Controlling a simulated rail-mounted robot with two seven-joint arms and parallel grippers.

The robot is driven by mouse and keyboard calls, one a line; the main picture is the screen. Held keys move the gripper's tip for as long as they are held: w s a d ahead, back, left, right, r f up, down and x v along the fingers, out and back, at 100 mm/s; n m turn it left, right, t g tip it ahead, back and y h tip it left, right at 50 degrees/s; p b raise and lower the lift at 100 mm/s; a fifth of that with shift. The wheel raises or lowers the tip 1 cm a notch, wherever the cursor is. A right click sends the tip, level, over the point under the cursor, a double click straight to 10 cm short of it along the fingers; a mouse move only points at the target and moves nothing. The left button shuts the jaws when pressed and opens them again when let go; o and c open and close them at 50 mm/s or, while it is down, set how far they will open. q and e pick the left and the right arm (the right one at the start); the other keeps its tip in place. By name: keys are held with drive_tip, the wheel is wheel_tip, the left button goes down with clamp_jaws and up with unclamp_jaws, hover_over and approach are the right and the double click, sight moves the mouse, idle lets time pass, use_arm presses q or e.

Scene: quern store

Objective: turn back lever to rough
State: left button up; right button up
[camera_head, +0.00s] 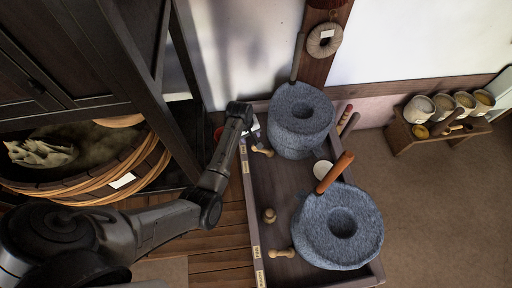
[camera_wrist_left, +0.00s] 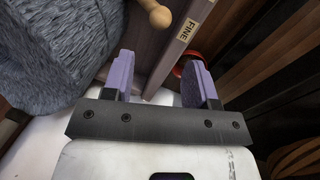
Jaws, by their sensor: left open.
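The back lever (camera_head: 262,151) is a small pale wooden peg by the tray's left rail, beside the back grey quern (camera_head: 303,115). In the left wrist view its rounded wooden end (camera_wrist_left: 158,15) shows at the top, near a rail label reading FINE (camera_wrist_left: 194,20); the rest runs out of frame. My left gripper (camera_wrist_left: 158,82) is open, with two purple fingers apart and nothing between them. It is close to the rail, with the lever beyond its fingertips. In the head view its fingers are mostly hidden behind my wrist. My right gripper is in neither view.
The front quern (camera_head: 367,228) has an orange-brown handle (camera_head: 335,172). A front peg (camera_head: 282,253) and a small wooden knob (camera_head: 269,215) are on the tray (camera_head: 285,190). A dark cabinet (camera_head: 75,50) and hooped basket (camera_head: 110,178) crowd the left. A bench (camera_head: 405,138) holds several pots.

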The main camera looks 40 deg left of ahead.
use_arm(q)
drive_tip(key=b, duration=0.6)
approach(263, 150)
drive_tip(key=f, duration=0.4)
drive_tip(key=s+a+f, duration=0.1)
drive_tip(key=f, duration=0.1)
drive_tip(key=shift+a+f, duration=0.15)
drive_tip(key=shift+f, duration=0.25)
